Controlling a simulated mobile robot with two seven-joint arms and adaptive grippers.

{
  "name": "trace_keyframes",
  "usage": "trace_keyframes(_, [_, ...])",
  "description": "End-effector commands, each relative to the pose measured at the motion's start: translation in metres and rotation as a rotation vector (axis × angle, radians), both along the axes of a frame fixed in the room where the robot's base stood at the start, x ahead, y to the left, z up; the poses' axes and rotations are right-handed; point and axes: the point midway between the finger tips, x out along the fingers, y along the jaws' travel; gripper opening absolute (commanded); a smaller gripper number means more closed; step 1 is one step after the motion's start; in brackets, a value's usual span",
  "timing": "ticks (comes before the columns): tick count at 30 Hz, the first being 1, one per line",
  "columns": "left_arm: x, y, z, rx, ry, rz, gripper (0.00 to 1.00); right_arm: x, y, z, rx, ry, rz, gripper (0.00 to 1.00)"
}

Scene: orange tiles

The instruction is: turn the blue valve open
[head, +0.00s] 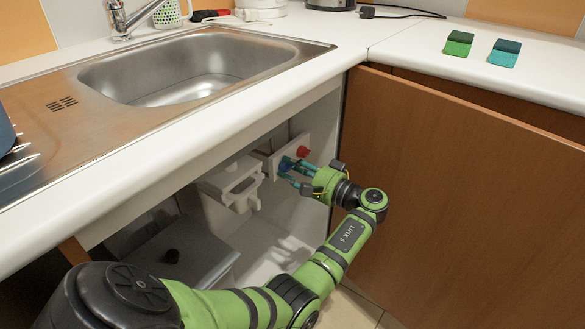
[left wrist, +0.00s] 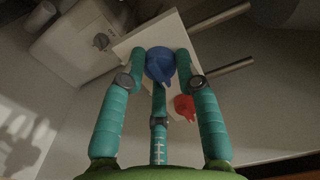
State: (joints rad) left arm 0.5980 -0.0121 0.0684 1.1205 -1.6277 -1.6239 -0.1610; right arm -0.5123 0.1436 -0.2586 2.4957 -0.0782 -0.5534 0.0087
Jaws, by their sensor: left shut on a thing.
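The blue valve (head: 286,163) sits on a white panel (head: 275,167) inside the open cabinet under the sink. A red valve (head: 303,151) is beside it on the same panel. My left gripper (head: 293,172) reaches in from the right and is shut on the blue valve. In the left wrist view the blue valve (left wrist: 160,66) is between the teal fingertips of my left gripper (left wrist: 162,62), its handle pointing down and right. The red valve (left wrist: 185,107) shows outside the grip, close to the right finger. My right gripper is not in view.
A white plastic box (head: 232,183) hangs left of the panel. The brown cabinet door (head: 460,190) stands at the right of my arm. The steel sink (head: 190,70) and white counter (head: 330,30) are above. Two metal pipes (left wrist: 225,68) run from the panel.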

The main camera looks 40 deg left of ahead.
Motion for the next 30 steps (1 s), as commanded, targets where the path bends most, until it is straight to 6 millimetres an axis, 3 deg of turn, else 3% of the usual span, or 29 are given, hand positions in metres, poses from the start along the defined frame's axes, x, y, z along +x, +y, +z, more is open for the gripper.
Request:
trace_keyframes(8, [0.0, 0.001, 0.0, 0.002, 0.002, 0.001, 0.0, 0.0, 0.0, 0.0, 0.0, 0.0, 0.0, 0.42])
trace_keyframes(9, [0.0, 0.001, 0.0, 0.002, 0.002, 0.001, 0.48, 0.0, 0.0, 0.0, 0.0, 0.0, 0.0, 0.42])
trace_keyframes(10, [0.0, 0.001, 0.0, 0.002, 0.002, 0.001, 0.56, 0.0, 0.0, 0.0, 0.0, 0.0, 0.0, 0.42])
trace_keyframes(22, [0.001, -0.004, 0.0, -0.001, 0.001, 0.0, 0.56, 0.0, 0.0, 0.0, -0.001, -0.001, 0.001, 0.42])
trace_keyframes(26, [0.003, -0.022, 0.0, -0.002, 0.001, -0.003, 0.56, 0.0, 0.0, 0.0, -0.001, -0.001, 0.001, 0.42])
trace_keyframes(30, [0.007, -0.052, 0.0, -0.002, 0.002, -0.003, 0.56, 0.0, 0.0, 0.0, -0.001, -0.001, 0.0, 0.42])
